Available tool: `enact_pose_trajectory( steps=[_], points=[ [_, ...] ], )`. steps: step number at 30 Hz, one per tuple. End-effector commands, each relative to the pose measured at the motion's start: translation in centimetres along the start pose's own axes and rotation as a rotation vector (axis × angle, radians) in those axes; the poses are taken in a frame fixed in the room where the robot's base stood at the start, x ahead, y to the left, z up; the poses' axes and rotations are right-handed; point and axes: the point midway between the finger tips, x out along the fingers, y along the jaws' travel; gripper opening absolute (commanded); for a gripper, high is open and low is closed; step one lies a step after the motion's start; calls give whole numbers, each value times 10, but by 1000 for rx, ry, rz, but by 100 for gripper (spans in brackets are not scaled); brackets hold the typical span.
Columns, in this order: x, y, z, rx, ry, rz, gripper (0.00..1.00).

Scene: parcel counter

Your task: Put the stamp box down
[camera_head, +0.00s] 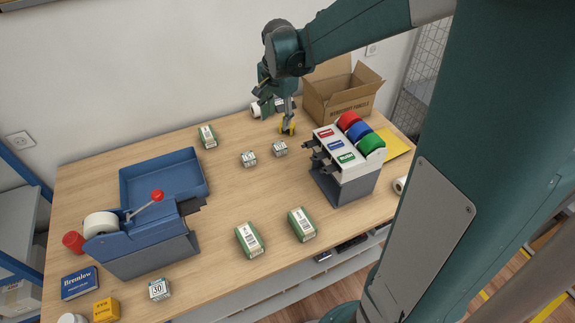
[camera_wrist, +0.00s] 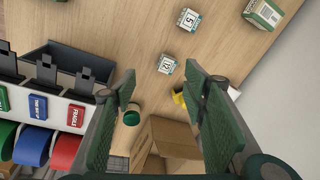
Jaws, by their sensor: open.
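Small white boxes with printed numbers look like stamp boxes; which one the task means I cannot tell. The box marked 12 (camera_wrist: 167,64) and the box marked 5 (camera_wrist: 189,19) stand apart on the wooden counter; in the head view they show as a right box (camera_head: 280,148) and a left box (camera_head: 248,159). Another, marked 30 (camera_head: 160,289), stands at the front left. My gripper (camera_head: 279,107) is above the back of the counter, near the right box. In the wrist view my gripper (camera_wrist: 160,86) has its fingers wide apart, with nothing held between them.
A yellow item (camera_head: 288,127) stands just below my gripper. An open carton (camera_head: 338,106) and a label dispenser with coloured rolls (camera_head: 344,185) are at the right. A blue tape machine (camera_head: 145,249) is at the left.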

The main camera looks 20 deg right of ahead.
Motion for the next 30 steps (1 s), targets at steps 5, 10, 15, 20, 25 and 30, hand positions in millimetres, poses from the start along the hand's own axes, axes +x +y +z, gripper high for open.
enact_pose_trajectory(
  steps=[5, 10, 15, 20, 25, 30],
  points=[
    [-25, 16, 19, -103, 20, -35, 44],
    [-46, 31, 36, -201, 43, -67, 44],
    [-64, 47, 52, -298, 68, -97, 44],
    [-79, 62, 68, -390, 93, -125, 44],
    [-92, 80, 84, -486, 124, -152, 44],
    [-103, 98, 100, -583, 156, -177, 44]
  ],
)
